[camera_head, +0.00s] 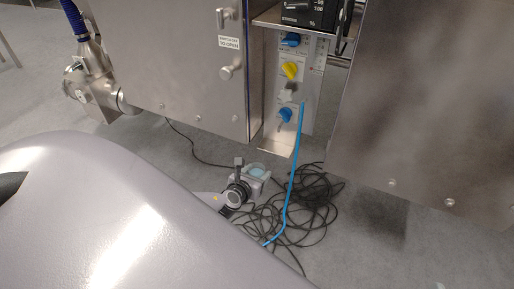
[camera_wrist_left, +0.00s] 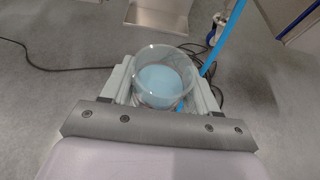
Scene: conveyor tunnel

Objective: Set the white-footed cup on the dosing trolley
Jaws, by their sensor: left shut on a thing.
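My left gripper (camera_head: 254,176) is shut on a clear cup (camera_head: 258,170) with a light blue inside. In the left wrist view the cup (camera_wrist_left: 163,77) stands between the two pale fingers of the gripper (camera_wrist_left: 163,92), and I look down into its round open rim. Its foot is hidden from above, so I cannot see its colour. The cup is held above the grey floor and appears roughly upright. I cannot pick out the dosing trolley for sure in either view. My right gripper is not in view.
A steel cabinet (camera_head: 180,65) and a steel panel (camera_head: 430,110) stand behind. Between them is a control panel (camera_head: 290,85) with blue and yellow knobs. A blue hose (camera_head: 294,170) hangs down from it. Black cables (camera_head: 315,195) lie coiled on the floor (camera_head: 380,255).

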